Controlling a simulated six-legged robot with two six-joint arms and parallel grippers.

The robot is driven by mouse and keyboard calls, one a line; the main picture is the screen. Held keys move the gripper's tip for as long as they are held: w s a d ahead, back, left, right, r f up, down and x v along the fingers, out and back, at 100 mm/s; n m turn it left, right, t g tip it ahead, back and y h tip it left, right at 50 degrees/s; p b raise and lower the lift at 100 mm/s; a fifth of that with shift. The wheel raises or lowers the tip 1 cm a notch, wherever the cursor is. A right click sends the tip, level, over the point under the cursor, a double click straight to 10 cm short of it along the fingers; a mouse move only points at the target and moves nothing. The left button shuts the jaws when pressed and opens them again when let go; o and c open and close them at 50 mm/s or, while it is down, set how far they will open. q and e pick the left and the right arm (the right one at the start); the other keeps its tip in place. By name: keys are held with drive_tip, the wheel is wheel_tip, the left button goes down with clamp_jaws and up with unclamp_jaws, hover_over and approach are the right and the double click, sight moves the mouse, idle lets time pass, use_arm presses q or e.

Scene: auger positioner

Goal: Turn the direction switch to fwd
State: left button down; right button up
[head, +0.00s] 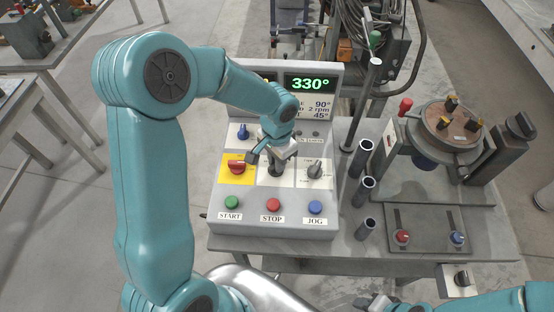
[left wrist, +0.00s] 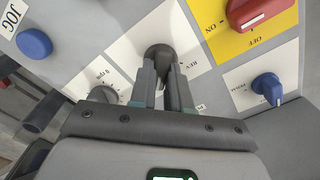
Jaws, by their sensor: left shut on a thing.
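The direction switch (head: 275,171) is a dark knob on a white plate in the middle of the sloped control panel. In the left wrist view the same knob (left wrist: 158,52) shows between the fingertips, with a REV label beside it. My left gripper (head: 273,160) reaches down from above and is shut on the knob. The left wrist view shows its two fingers (left wrist: 164,78) on either side of the knob. The fingers partly hide the knob's handle and the plate's other lettering, so I cannot tell its exact setting. My right gripper (head: 378,302) is only partly seen at the bottom edge.
Close around sit the red power switch (head: 237,168) on yellow, a blue knob (head: 243,132), a grey knob (head: 315,170) and the START, STOP and JOG buttons (head: 273,205). The display (head: 311,84) reads 330°. Upright tubes (head: 361,190) and a round turntable (head: 446,124) stand to the right.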

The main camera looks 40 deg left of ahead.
use_arm(q)
drive_tip(key=shift+w+r, duration=0.1)
drive_tip(key=c, duration=1.1)
unclamp_jaws()
wheel_tip(320, 180, up, 16)
drive_tip(key=shift+r+b, duration=0.15)
drive_tip(key=shift+b, duration=0.2)
